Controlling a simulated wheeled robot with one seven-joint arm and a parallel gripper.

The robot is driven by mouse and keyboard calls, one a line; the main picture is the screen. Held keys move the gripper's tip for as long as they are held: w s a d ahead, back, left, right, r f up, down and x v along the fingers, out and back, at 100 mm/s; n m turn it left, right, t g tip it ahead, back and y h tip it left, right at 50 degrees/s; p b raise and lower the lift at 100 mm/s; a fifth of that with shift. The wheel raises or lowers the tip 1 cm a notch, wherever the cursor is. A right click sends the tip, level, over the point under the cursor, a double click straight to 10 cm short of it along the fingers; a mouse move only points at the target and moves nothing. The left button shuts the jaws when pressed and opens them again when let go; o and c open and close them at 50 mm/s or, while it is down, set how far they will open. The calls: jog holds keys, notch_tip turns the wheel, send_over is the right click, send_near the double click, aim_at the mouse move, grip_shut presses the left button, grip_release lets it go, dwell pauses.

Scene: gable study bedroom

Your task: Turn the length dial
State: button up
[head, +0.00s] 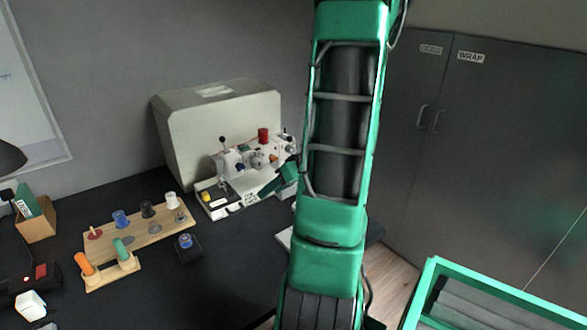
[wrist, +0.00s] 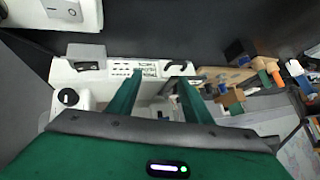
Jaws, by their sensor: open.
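A white sewing machine (head: 240,165) stands at the back of the dark desk, with several small coloured knobs on its front. In the head view I cannot tell which knob is the length dial. The wrist view shows the machine's white body (wrist: 120,68) close up, with a black-marked round knob (wrist: 68,97) at left and a printed stitch panel. My gripper (wrist: 160,76) is open, its two green fingers apart over the white body with nothing visible between them. In the head view my gripper (head: 272,187) is at the machine's right front, partly hidden by my arm.
A cream machine cover (head: 222,125) stands behind the machine. A wooden spool rack (head: 140,228) with several spools lies in front at left, with a small dark box holding a blue bobbin (head: 186,241) nearby. Dark cabinets (head: 480,130) and a green-rimmed bin (head: 435,275) are at right.

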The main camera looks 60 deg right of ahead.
jog(key=s+d+m+t+h, duration=0.2)
jog(key=d+t+h, duration=0.1)
jog(key=d, duration=0.5)
jog(key=s+d+m+t+h, duration=0.1)
jog(key=s+d+t+h, duration=0.15)
jog(key=d, duration=0.55)
jog(key=x, duration=1)
jog(key=shift+a, duration=0.3)
jog(key=shift+w+g+y, duration=0.1)
jog(key=shift+g+y, duration=0.15)
